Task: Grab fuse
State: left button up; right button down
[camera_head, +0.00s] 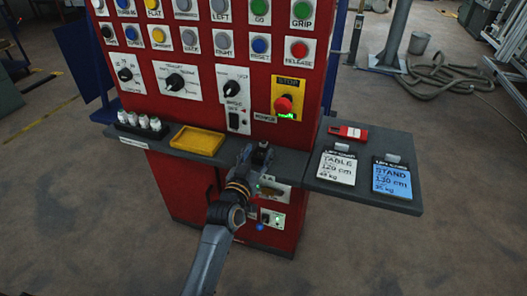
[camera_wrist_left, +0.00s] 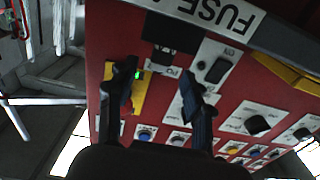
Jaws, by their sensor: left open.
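Several pale fuses (camera_head: 144,121) stand in a dark rack at the left end of the grey shelf. My left gripper (camera_head: 258,153) is over the shelf's front edge, right of the yellow tray (camera_head: 197,139) and well to the right of the fuses. In the left wrist view the gripper (camera_wrist_left: 158,95) is open, its two dark fingers apart before the red panel (camera_wrist_left: 220,105). I see no fuse clearly between them. A white label reading FUSE (camera_wrist_left: 225,15) shows at the top of that view. My right gripper is not in view.
The red control panel (camera_head: 210,50) with buttons, knobs and a red stop button (camera_head: 284,104) rises behind the shelf. A right-hand shelf (camera_head: 365,195) holds a white card (camera_head: 337,168), a blue card (camera_head: 391,181) and a red item (camera_head: 347,132). The floor is open around the panel's base.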

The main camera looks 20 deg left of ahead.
aim_at(262, 150)
pick_arm(q)
jog(key=w, duration=0.2)
jog(key=w+f, duration=0.1)
jog(key=w, duration=0.2)
jog(key=shift+d, duration=0.1)
jog(key=shift+c, duration=0.4)
grip_shut()
